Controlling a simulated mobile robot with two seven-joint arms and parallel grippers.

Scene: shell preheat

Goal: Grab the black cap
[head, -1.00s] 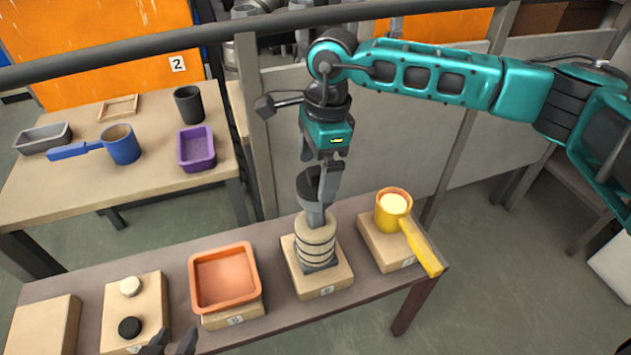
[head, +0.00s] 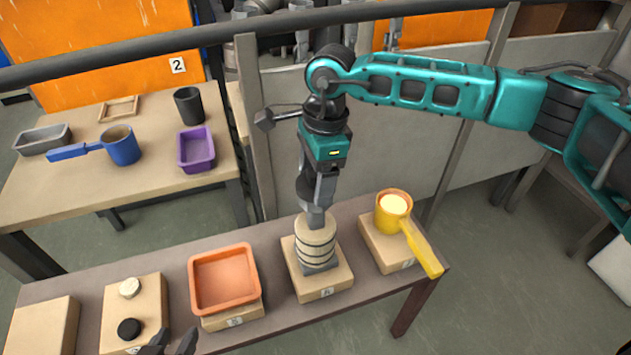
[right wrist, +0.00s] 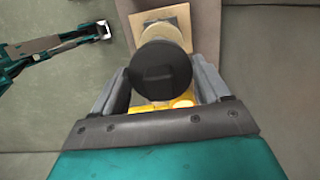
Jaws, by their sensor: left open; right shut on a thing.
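My right gripper (head: 316,217) is shut at the top of a banded wooden barrel (head: 316,240). In the right wrist view a dark round top with a raised bar (right wrist: 160,70) sits between its fingers; I cannot tell whether it belongs to the barrel.
An orange tray (head: 224,305) stands on a block between the cap and the barrel. A yellow long-handled pot (head: 393,208) stands right of the barrel. A back table (head: 75,190) holds a blue pot (head: 121,147) and a purple tray (head: 196,148).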

